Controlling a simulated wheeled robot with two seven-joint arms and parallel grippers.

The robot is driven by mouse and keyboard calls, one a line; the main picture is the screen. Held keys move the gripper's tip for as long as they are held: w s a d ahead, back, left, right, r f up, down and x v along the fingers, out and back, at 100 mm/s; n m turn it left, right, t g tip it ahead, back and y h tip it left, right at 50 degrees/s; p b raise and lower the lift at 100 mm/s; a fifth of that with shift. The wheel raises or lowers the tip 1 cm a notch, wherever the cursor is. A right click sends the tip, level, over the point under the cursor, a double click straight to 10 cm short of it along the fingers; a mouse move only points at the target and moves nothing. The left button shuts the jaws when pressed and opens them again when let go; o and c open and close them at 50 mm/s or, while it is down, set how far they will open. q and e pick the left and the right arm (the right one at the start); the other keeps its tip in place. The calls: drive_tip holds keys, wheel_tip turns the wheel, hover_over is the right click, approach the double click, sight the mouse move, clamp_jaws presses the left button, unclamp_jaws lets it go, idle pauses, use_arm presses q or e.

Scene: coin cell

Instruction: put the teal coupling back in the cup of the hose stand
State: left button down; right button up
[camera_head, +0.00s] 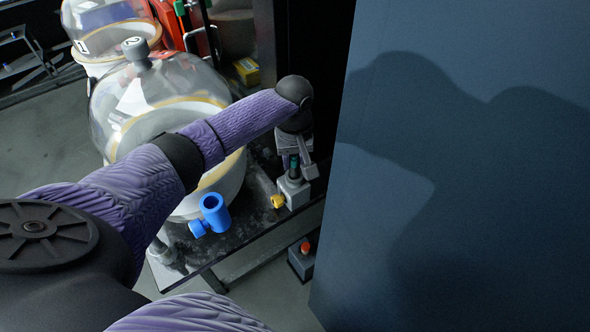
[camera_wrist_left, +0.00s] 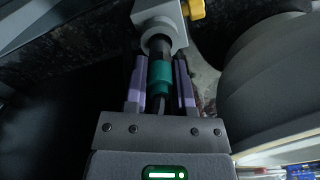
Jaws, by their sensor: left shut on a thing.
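The teal coupling (camera_wrist_left: 161,76) is between the two fingers of my left gripper (camera_wrist_left: 160,88), which is shut on it. In the head view the coupling (camera_head: 294,163) shows as a small teal piece under my left gripper (camera_head: 298,164). The hose stand is a grey block (camera_head: 293,190) with a yellow knob, below the gripper; it also shows at the top of the wrist view (camera_wrist_left: 154,11). A dark end beyond the teal part meets the round cup mouth of the stand. I cannot tell how deep it sits. My right gripper is not in view.
A blue fitting (camera_head: 213,211) stands left of the stand on the dark bench top. A large glass bell jar (camera_head: 150,95) stands behind my left arm. A blue-grey panel (camera_head: 460,180) fills the right side. A box with a red button (camera_head: 303,259) is lower down.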

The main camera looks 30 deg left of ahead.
sight(294, 156)
use_arm(q)
wheel_tip(294, 156, down, 2)
drive_tip(key=shift+f+b, duration=0.15)
drive_tip(key=shift+b, duration=0.2)
drive_tip(key=shift+c, duration=2.2)
unclamp_jaws()
wheel_tip(294, 156, up, 12)
drive_tip(key=p, duration=0.5)
drive_tip(key=shift+f, duration=0.25)
drive_tip(key=shift+r, duration=0.4)
